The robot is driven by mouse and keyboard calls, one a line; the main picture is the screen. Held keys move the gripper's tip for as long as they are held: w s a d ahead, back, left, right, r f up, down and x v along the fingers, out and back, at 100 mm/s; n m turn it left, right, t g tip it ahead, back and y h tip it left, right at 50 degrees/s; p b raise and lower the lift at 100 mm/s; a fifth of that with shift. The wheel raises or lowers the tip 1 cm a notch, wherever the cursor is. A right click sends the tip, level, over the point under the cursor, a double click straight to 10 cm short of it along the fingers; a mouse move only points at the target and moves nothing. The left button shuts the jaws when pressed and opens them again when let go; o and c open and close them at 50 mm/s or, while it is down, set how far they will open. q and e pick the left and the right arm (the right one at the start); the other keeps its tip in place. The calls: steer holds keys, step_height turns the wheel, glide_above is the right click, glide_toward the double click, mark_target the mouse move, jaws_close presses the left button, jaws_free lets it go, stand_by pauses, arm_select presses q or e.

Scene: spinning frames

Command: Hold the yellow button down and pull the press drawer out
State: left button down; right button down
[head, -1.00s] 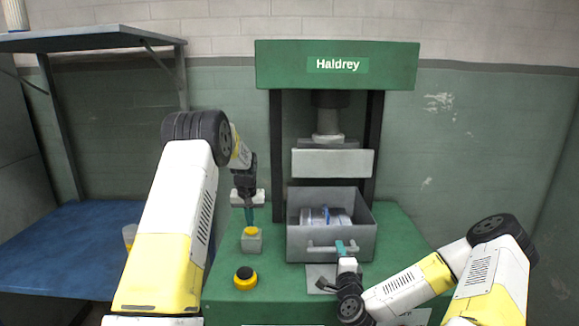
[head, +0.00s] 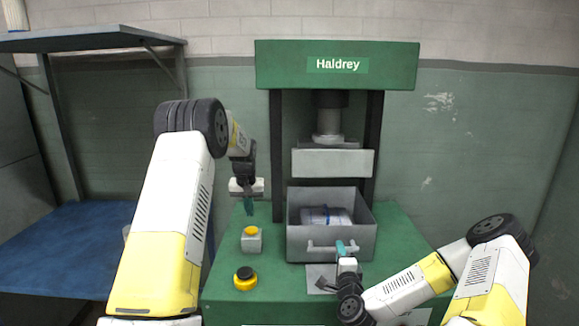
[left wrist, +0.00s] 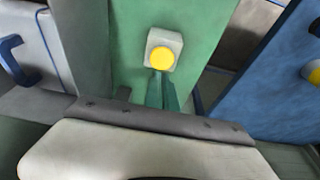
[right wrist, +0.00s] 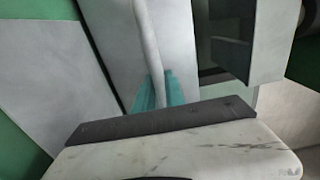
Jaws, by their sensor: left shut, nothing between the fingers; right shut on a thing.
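The yellow button (head: 251,231) sits on a small grey box at the left of the green press table. It also shows in the left wrist view (left wrist: 162,58). My left gripper (head: 249,207) is shut and empty, its tips above the button and apart from it. The grey press drawer (head: 298,243) stands out in front of the press, its inside open to view. A silvery cylinder with a blue band (head: 325,216) lies in it. My right gripper (head: 342,247) is shut on the drawer handle (head: 318,247), also seen in the right wrist view (right wrist: 147,40).
A black button on a yellow base (head: 245,278) stands on the table in front of the grey box. The green press (head: 337,64) rises behind the drawer, its pale ram block (head: 333,163) above it. A blue bench (head: 70,240) is at the left.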

steer(key=shift+f, duration=0.1)
arm_select(q)
steer(key=s+r, duration=0.2)
steer(key=s, duration=0.4)
steer(key=shift+s+r, duration=0.2)
steer(key=shift+r, duration=0.15)
arm_select(e)
steer(key=c, duration=1.2)
jaws_free()
steer(key=shift+o, duration=0.2)
steer(key=s, duration=0.7)
steer(key=shift+s, duration=0.25)
arm_select(q)
steer(key=shift+r, duration=0.1)
